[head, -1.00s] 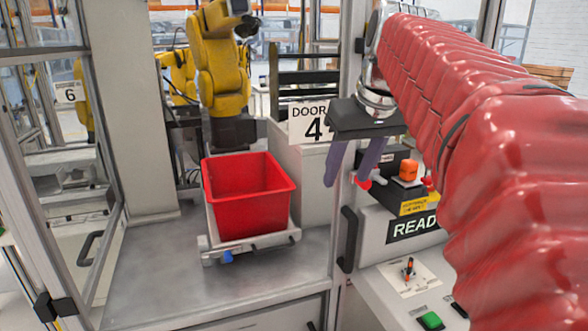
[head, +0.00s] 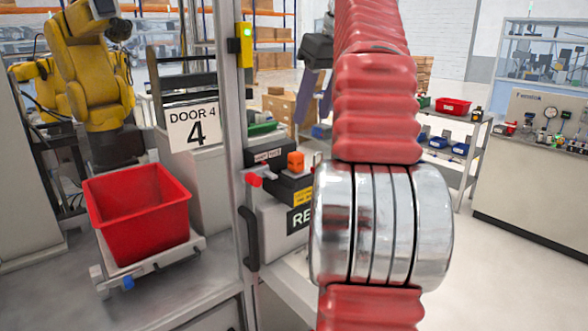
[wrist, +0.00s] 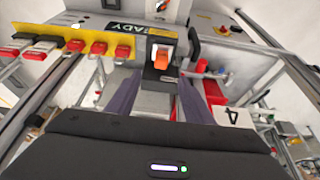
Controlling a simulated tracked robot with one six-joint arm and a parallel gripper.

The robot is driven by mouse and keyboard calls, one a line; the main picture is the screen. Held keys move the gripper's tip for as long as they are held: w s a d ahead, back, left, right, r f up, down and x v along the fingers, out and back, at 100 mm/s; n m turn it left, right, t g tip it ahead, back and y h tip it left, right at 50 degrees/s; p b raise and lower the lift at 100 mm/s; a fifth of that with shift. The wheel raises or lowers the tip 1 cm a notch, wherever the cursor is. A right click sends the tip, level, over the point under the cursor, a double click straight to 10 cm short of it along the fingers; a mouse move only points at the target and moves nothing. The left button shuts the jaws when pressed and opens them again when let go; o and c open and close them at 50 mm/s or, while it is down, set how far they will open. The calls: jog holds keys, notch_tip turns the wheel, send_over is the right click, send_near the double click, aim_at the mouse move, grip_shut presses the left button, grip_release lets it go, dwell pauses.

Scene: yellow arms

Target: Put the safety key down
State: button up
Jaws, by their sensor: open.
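An orange block (head: 295,161), which I take for the safety key, sits on top of a black housing (head: 290,190) beside the door post. It also shows in the wrist view (wrist: 162,56), seated on the same housing and beyond my fingers. My gripper (head: 314,100) is up and behind the housing in the head view, apart from the orange block. Its two purple fingers are spread with nothing between them, as the wrist view (wrist: 158,98) shows. The arm hides part of the READY sign (head: 299,218).
A red bin (head: 140,225) stands on a cart inside the cell, left of the door post (head: 238,130). A yellow robot arm (head: 95,80) is behind it. A yellow rail (wrist: 85,60) with several red tags is near the housing. Open floor lies right.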

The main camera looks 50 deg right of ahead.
aim_at(297, 153)
jog(key=shift+x, duration=4.35)
jog(key=shift+x, duration=2.55)
jog(key=shift+w+a, duration=0.1)
jog(key=shift+w, duration=0.05)
grip_shut()
jog(key=shift+r, duration=0.1)
